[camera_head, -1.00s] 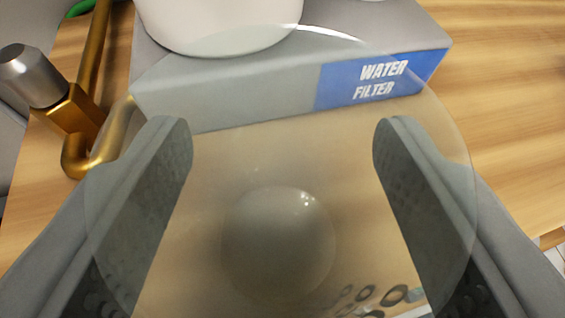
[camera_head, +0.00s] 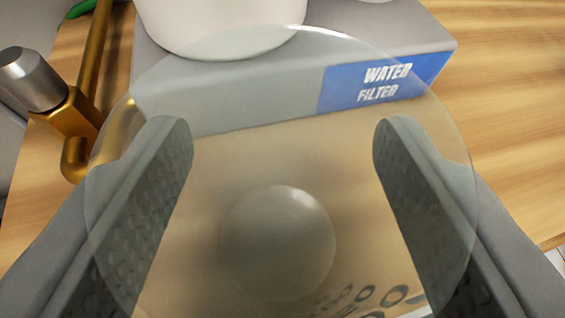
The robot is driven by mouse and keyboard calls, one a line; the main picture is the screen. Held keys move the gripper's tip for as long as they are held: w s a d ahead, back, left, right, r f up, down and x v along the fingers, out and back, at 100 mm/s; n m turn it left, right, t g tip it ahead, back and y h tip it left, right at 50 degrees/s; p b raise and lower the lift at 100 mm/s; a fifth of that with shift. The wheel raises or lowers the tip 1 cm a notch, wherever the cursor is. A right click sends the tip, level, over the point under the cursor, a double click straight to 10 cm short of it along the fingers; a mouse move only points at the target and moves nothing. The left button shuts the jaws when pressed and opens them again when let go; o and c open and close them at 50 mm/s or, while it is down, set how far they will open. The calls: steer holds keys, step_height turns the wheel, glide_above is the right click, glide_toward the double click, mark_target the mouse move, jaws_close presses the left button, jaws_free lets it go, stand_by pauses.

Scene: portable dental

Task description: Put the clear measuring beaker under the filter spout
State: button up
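The clear measuring beaker (camera_head: 280,170) fills the middle of the view, seen as a large transparent round shape with a domed circle low in its centre. Dark printed marks show on it at the lower right. My gripper (camera_head: 283,135) has one grey finger on each side, overlapping the beaker, and is shut on it. The water filter has a grey base (camera_head: 220,95) with a blue "WATER FILTER" label (camera_head: 380,80) beyond the beaker. A brass pipe with a grey metal knob (camera_head: 32,78) stands at the left. The pipe's lower end is partly behind the beaker's edge.
A white rounded vessel (camera_head: 220,25) stands on the filter base at the top. A green piece (camera_head: 80,8) shows at the top left. The wooden surface (camera_head: 510,130) is clear on the right, with its edge at the lower right.

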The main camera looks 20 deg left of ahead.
steer(key=shift+f, duration=0.5)
steer(key=o, duration=1)
steer(key=shift+r, duration=0.1)
